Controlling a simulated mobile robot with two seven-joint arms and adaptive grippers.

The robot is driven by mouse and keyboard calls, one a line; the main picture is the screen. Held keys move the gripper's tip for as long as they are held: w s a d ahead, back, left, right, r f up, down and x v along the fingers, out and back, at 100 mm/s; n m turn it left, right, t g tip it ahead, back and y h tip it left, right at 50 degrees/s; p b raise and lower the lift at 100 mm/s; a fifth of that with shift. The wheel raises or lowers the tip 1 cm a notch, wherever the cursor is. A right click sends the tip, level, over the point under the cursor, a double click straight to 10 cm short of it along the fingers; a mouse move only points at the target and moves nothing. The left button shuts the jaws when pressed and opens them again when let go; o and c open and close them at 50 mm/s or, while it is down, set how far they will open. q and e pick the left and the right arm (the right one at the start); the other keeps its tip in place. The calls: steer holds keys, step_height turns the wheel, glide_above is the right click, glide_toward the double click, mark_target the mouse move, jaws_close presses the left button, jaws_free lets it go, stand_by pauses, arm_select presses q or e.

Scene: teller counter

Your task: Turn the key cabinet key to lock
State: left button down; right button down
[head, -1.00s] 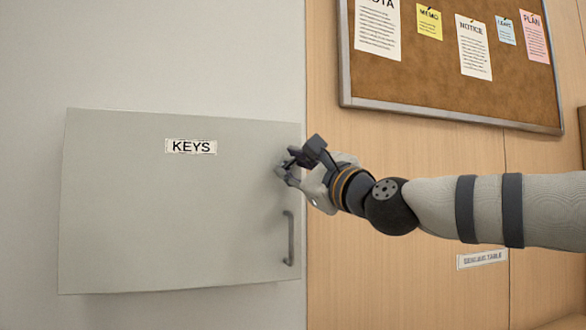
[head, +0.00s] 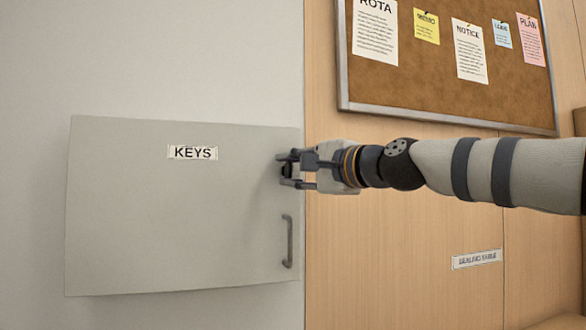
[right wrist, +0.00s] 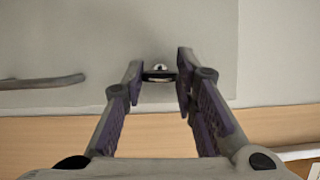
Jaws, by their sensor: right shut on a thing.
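The grey key cabinet (head: 150,220), labelled KEYS, has its door against the frame on the wall, with a bar handle (head: 287,242) at its lower right. My right gripper (head: 285,169) is at the door's right edge, above the handle. In the right wrist view its fingers (right wrist: 160,80) are closed in on the small key (right wrist: 159,73), a dark bow with a bright metal spot behind it. The fingers hide most of the key in the head view. The handle also shows in the right wrist view (right wrist: 40,83). My left gripper is out of view.
A cork notice board (head: 440,75) with several papers hangs at the upper right on the wood panelling. A small sign (head: 477,259) is on the panelling below my right arm. The space in front of the door's left part is clear.

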steer(key=shift+n, duration=0.3)
stand_by(0.4)
steer(key=c, duration=1.3)
jaws_free()
steer(key=v, duration=1.2)
steer(key=shift+d+r, duration=0.1)
steer(key=shift+r, duration=0.05)
